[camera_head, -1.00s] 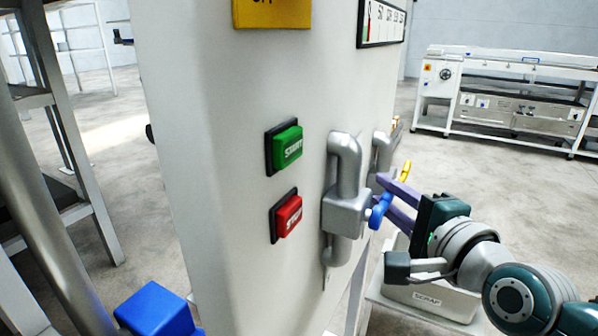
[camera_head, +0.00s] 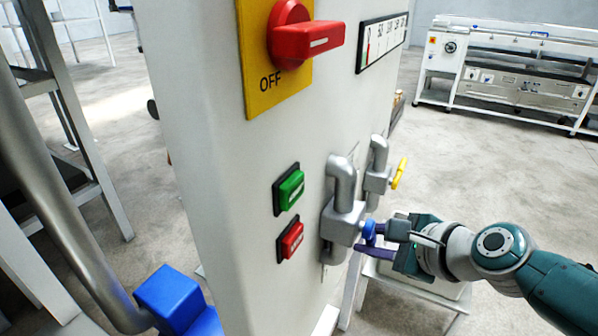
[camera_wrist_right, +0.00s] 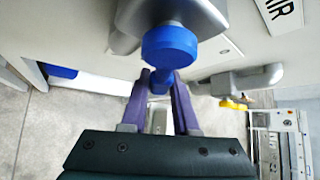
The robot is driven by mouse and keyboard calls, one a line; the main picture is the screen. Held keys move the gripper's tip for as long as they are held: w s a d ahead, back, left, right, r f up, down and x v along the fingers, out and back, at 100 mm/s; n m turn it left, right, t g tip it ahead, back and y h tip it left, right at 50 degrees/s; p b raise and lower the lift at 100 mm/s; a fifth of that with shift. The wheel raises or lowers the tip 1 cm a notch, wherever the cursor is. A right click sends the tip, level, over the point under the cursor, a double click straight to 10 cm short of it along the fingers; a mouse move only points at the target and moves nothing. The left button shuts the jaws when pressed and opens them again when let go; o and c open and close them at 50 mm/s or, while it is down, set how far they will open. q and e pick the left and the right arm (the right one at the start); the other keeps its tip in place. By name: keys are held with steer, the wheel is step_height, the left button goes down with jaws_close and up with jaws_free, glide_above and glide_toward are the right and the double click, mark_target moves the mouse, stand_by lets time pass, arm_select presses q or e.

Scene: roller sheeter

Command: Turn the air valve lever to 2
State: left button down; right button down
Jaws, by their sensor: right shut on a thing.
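A grey valve body (camera_head: 343,222) with a blue lever (camera_head: 369,229) sticks out from the side of the white cabinet. My right gripper (camera_head: 368,240) is shut on the blue lever, with its purple fingers on either side. In the right wrist view, the blue lever (camera_wrist_right: 170,46) has a round hub, and its narrow handle runs down between the fingertips (camera_wrist_right: 159,82). A label ending in "IR" (camera_wrist_right: 286,13) shows at the top right there. The number marks are not legible. My left gripper is not in view.
A second valve with a yellow lever (camera_head: 400,172) sits just behind. Green (camera_head: 290,190) and red (camera_head: 292,240) buttons and a red rotary switch (camera_head: 305,38) are on the cabinet. A blue block (camera_head: 168,297) is at lower left.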

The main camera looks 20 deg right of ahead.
steer(key=shift+s+a, duration=0.15)
steer(key=shift+a, duration=0.05)
steer(key=shift+f+g+y, duration=0.15)
steer(key=shift+g+y, duration=0.15)
steer(key=shift+g, duration=0.1)
steer(key=c, duration=0.7)
jaws_free()
steer(key=shift+o, duration=0.2)
steer(key=p+v, duration=0.5)
steer(key=v, duration=0.5)
